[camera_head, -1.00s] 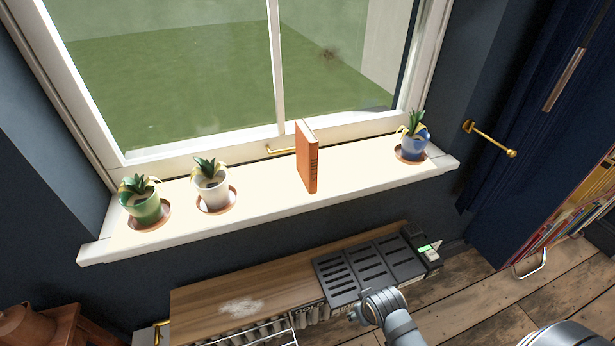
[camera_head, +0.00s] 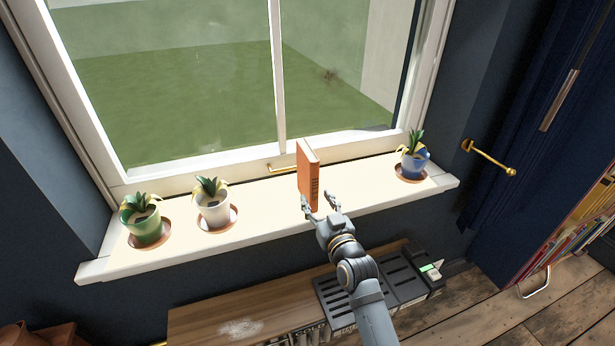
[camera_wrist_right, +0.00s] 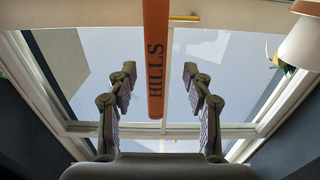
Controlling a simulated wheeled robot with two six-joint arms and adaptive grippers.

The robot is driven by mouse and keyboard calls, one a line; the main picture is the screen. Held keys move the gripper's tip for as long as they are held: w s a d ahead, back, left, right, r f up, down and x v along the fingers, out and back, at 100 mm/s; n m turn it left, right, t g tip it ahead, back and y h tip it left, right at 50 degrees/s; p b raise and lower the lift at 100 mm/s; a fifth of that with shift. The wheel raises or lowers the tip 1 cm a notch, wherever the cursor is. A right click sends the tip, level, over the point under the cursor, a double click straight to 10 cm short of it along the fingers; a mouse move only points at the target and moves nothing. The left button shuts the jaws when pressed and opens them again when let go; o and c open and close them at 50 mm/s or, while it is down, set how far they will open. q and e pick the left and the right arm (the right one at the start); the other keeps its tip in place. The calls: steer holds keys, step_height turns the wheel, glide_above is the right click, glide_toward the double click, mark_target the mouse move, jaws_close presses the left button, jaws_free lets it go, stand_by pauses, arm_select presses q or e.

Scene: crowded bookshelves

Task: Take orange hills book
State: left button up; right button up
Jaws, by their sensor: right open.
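The orange hills book (camera_head: 306,172) stands upright on the white windowsill (camera_head: 265,205), its spine facing the room. In the right wrist view its orange spine (camera_wrist_right: 156,60) reads "HILLS" and lies between the two fingers, with a clear gap on each side. My right gripper (camera_head: 320,203) is open at the front edge of the sill, its fingertips close to the book's lower part. In the right wrist view the open gripper (camera_wrist_right: 157,80) points toward the book. I cannot tell how far the fingertips reach along its sides. My left gripper is not in view.
A green pot (camera_head: 146,222) and a white pot (camera_head: 213,205) stand left of the book, a blue pot (camera_head: 413,160) to its right. The window is behind. A wooden cabinet top (camera_head: 225,318) with a dark slotted grille (camera_head: 345,291) lies below the sill.

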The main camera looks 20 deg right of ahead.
mark_target(313, 193)
steer(key=w, duration=0.4)
steer(key=shift+w+p, duration=0.35)
steer(key=shift+w, duration=0.05)
steer(key=w+p, duration=0.1)
steer(key=w, duration=0.3)
steer(key=shift+w+d, duration=0.15)
steer(key=shift+w, duration=0.45)
steer(key=shift+s, duration=0.1)
steer(key=shift+s+r, duration=0.1)
steer(key=shift+c, duration=1.2)
jaws_close()
